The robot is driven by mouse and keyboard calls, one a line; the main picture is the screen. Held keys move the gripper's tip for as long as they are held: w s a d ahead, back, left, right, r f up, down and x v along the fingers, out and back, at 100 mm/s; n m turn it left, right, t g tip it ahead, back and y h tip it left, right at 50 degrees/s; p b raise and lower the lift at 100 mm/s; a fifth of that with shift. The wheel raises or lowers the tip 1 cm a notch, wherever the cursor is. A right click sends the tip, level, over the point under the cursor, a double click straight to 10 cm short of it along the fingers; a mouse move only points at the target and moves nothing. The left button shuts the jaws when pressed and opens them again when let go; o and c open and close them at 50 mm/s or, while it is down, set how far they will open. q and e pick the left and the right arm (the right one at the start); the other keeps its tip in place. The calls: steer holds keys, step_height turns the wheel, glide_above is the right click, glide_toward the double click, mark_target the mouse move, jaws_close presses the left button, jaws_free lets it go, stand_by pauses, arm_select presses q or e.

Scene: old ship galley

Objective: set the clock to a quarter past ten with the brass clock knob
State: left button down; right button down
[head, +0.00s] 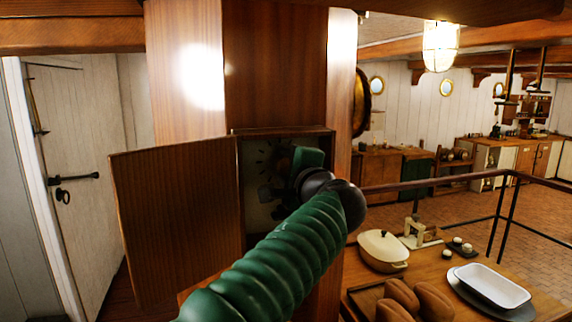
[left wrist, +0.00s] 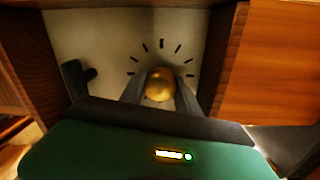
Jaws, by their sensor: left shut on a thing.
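The brass clock knob (left wrist: 160,85) shows in the left wrist view as a round, golden knob on a pale panel (left wrist: 110,35). Dark tick marks fan out around its upper side. My left gripper (left wrist: 160,92) is shut on it, one dark finger on each side. In the head view my left gripper (head: 272,192) reaches into an open wooden box in the column, and the arm hides the knob there. No clock hands can be made out. A round brass thing (head: 361,102), seen nearly edge-on, hangs on the column's right side; its face is hidden. My right gripper is not in view.
The box's wooden door (head: 178,225) stands open to the left. A dark peg or lever (left wrist: 77,77) sticks out left of the knob. A table (head: 440,262) at lower right carries a lidded pot (head: 382,250), loaves (head: 415,298) and a white dish (head: 492,285).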

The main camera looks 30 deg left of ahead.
arm_select(q)
steer(key=shift+f+m+p, duration=0.15)
steer(key=shift+m+p, duration=0.15)
steer(key=shift+m, duration=1.3)
steer(key=c, duration=1.1)
jaws_free()
steer(key=shift+c, duration=0.2)
steer(key=shift+o, duration=1.2)
steer(key=shift+w, duration=0.15)
steer(key=shift+w+a+f, duration=0.1)
